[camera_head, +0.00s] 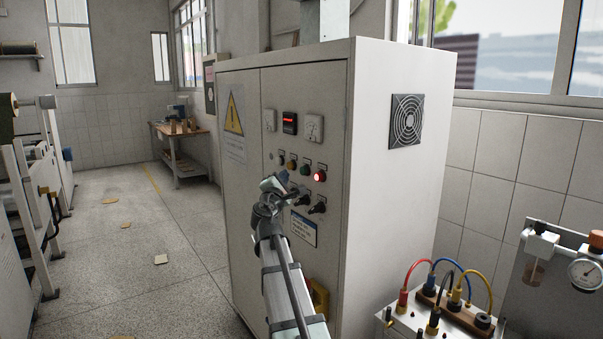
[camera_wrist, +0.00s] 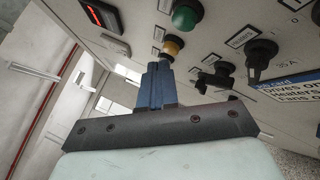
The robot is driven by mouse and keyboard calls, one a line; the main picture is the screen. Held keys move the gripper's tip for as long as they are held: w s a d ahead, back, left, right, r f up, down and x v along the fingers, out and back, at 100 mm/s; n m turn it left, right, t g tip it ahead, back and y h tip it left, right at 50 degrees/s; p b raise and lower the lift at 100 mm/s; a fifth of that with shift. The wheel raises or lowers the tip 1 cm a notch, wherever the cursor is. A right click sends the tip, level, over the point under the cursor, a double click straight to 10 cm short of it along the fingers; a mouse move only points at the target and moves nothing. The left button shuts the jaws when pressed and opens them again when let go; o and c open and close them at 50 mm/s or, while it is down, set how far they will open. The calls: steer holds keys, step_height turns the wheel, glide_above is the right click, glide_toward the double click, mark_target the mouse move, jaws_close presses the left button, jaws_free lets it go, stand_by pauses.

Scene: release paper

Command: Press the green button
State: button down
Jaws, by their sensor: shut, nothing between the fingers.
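The green button (camera_head: 304,169) is on the front of the grey cabinet (camera_head: 402,190), between a yellow button (camera_head: 291,164) and a lit red one (camera_head: 320,176). In the wrist view the green button (camera_wrist: 186,15) stands out from the panel near the top, with the yellow button (camera_wrist: 173,46) below it. My gripper (camera_head: 284,178) is in front of the panel, below and left of the green button. In the wrist view its blue fingers (camera_wrist: 158,72) are together and empty. Their tips are close to the yellow button; I cannot tell whether they touch it. They are apart from the green button.
Black rotary knobs (camera_head: 317,206) sit below the buttons, and a red-lit display (camera_head: 290,123) is above them. A terminal box with coloured cables (camera_head: 455,300) stands at the lower right. The floor left of the cabinet is mostly open.

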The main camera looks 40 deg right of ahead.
steer(key=shift+d, duration=1.65)
steer(key=shift+d, duration=0.2)
stand_by(0.8)
steer(key=shift+d, duration=0.2)
steer(key=shift+d, duration=0.5)
stand_by(0.9)
steer(key=shift+a, duration=0.9)
steer(key=shift+a, duration=0.1)
steer(key=shift+a, duration=2.45)
